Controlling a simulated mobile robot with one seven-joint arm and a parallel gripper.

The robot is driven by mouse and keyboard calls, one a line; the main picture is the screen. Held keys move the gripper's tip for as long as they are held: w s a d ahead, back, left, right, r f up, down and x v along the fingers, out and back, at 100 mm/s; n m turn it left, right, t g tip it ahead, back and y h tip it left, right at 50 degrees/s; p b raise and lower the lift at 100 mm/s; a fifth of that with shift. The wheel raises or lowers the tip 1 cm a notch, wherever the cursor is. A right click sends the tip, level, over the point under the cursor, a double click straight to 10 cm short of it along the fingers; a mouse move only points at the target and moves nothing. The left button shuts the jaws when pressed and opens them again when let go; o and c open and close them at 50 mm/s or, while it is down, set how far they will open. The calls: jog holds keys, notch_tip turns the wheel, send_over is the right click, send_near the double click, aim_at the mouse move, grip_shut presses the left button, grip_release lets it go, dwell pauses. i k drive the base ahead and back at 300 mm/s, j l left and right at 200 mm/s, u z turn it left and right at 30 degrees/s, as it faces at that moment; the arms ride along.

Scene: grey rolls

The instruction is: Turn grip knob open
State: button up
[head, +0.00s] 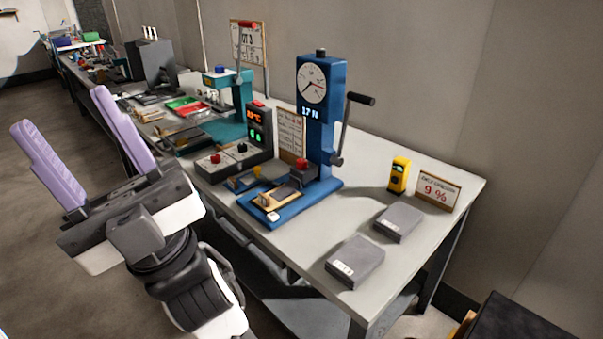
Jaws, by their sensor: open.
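My gripper (62,108) has two purple fingers spread wide apart, with nothing between them. It is at the left, in front of the bench and apart from everything on it. A blue test stand (318,125) with a round dial, a "17 N" display and a side lever stands on the bench. A red knob (300,162) sits low on its front, above a small wooden piece (281,195) on the blue base. A control box (230,162) to its left carries a red knob (215,157) and a black knob (241,147). I cannot tell which is the grip knob.
The grey bench (305,246) runs along the wall. Two grey boxes (355,262) (398,222), a yellow meter (400,175) and a "9 %" sign (437,191) are at the right. A teal machine (232,110) stands farther back. Open floor lies left of the bench.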

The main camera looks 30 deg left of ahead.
aim_at(302, 163)
jog(key=i+j, duration=0.8)
jog(key=j+u, duration=0.05)
jog(key=j, duration=0.05)
